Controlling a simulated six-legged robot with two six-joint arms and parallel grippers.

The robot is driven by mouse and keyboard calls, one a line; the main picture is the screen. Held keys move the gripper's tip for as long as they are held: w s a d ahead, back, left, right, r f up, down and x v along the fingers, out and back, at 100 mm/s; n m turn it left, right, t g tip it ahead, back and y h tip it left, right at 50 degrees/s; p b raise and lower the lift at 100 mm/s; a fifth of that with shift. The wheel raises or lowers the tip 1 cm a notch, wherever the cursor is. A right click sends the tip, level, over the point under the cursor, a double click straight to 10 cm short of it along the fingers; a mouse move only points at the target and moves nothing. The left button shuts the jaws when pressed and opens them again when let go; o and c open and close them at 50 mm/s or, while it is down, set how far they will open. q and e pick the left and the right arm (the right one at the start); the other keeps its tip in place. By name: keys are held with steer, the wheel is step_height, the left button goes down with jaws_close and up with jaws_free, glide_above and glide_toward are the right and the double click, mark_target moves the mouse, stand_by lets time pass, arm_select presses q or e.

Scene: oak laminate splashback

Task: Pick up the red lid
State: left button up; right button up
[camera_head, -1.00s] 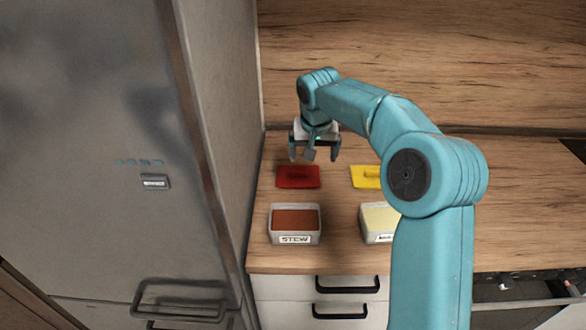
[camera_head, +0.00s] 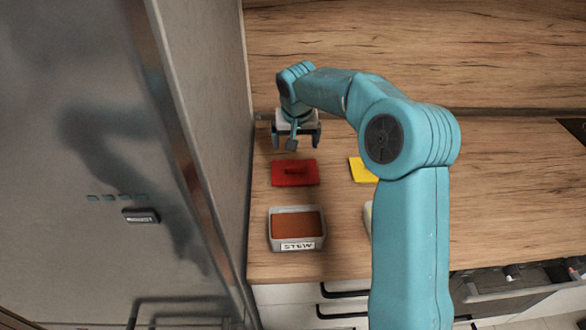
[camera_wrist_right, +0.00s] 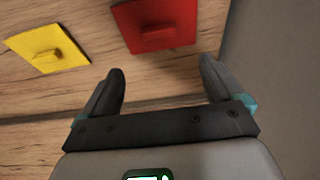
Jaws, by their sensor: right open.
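The red lid (camera_head: 294,172), a flat square with a raised handle on top, lies on the wooden counter behind the stew container. It also shows in the right wrist view (camera_wrist_right: 155,20), beyond the fingertips and cut off by the top edge. My right gripper (camera_head: 297,140) is open and empty, just behind the red lid in the head view and apart from it. Its two fingers also show in the right wrist view (camera_wrist_right: 162,80), with bare counter between them. My left gripper is not in view.
A grey container labelled STEW (camera_head: 297,244) with brown-red contents stands in front of the red lid. A yellow lid (camera_head: 361,170) lies to the right, partly hidden by my arm. A tall grey fridge (camera_head: 110,130) borders the left. The wooden splashback (camera_head: 420,50) rises behind.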

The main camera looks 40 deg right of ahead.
glide_above(295, 166)
steer(key=f, duration=0.4)
steer(key=f+p, duration=0.1)
steer(key=f, duration=0.1)
steer(key=shift+s+a, duration=0.35)
steer(key=shift+s, duration=0.05)
steer(key=shift+s+f, duration=0.1)
steer(key=shift+f, duration=0.3)
steer(key=p+x, duration=0.1)
steer(key=x, duration=0.2)
steer(key=shift+a+f+p, duration=0.15)
steer(key=shift+f+p, duration=0.2)
steer(key=shift+f, duration=0.35)
steer(key=shift+r, duration=0.15)
steer(key=shift+s, duration=0.1)
steer(key=c, duration=1.1)
